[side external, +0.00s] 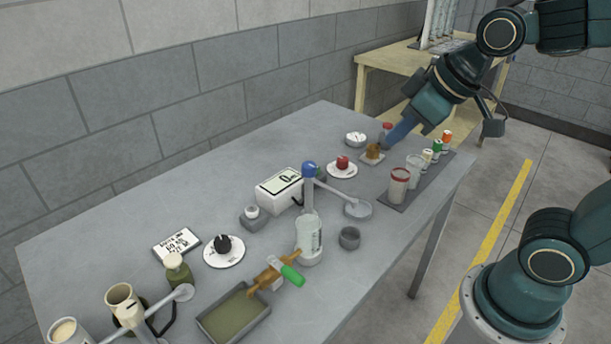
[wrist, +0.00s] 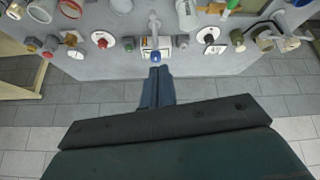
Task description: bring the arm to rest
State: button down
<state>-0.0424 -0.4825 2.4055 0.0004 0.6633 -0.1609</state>
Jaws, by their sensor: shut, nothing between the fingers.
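My gripper (side external: 389,143) is at the far right end of the table in the side external view, with its blue fingers pointing down and left. Its fingers are shut with nothing between them. They overlap a small brown block on a pale pad (side external: 373,153) in that picture; I cannot tell whether they touch it. In the wrist view the shut fingers (wrist: 158,72) reach up toward the table's edge, and their tips appear just below a blue knob (wrist: 155,57).
A wooden bench (side external: 390,58) stands behind.

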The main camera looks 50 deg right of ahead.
jog(key=s+d+m, duration=0.1)
jog(key=s+m, duration=0.1)
jog(key=s, duration=0.6)
jog(key=shift+s+f+g, duration=0.15)
jog(key=shift+s+g, duration=0.2)
jog(key=shift+g, duration=0.05)
dwell(0.8)
